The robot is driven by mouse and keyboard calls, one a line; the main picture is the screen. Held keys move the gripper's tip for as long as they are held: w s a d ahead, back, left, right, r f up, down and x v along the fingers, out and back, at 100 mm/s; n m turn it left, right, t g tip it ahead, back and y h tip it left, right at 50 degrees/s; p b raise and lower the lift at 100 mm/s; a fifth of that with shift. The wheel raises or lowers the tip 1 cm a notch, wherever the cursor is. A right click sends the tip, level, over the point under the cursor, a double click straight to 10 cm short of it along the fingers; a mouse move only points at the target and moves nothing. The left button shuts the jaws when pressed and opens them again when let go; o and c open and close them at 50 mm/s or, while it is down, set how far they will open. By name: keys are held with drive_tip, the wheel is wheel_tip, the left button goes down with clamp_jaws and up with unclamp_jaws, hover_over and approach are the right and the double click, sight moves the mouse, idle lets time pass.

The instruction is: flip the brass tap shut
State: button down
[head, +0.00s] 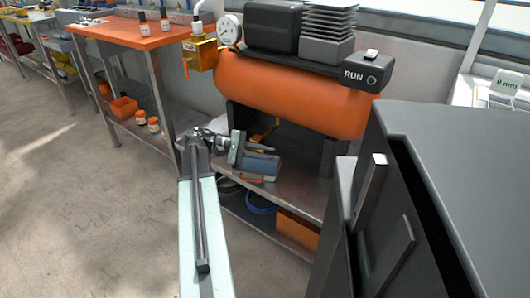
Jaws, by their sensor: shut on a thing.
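A brass-coloured block (203,54) with a dark label sits left of the orange tank, beside the round gauge. A slim orange lever (185,68) hangs at its left side; this looks like the brass tap. A smaller yellow part (268,127) shows in the dark space under the tank, partly hidden. My gripper (265,157) is in front of that space, just above the grey shelf, low and right of the brass block and apart from it. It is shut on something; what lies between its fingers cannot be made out.
The orange compressor tank (300,98) stands on a grey bench (300,192), with a RUN box (365,73) at its right. An orange-topped table (130,32) with small bottles is at left. A large dark cabinet (450,150) blocks the right. Floor at left is clear.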

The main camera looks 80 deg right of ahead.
sight(254, 151)
drive_tip(key=shift+w+f+m+t+p, duration=0.1)
drive_tip(key=shift+f+m+t+p, duration=0.6)
drive_tip(key=shift+t+p, duration=0.45)
drive_tip(key=c, duration=1.4)
unclamp_jaws()
drive_tip(key=shift+c, duration=0.2)
drive_tip(key=p+v, duration=0.3)
drive_tip(key=v, duration=0.4)
drive_tip(key=shift+w+a+r, duration=0.1)
drive_tip(key=shift+w, duration=0.25)
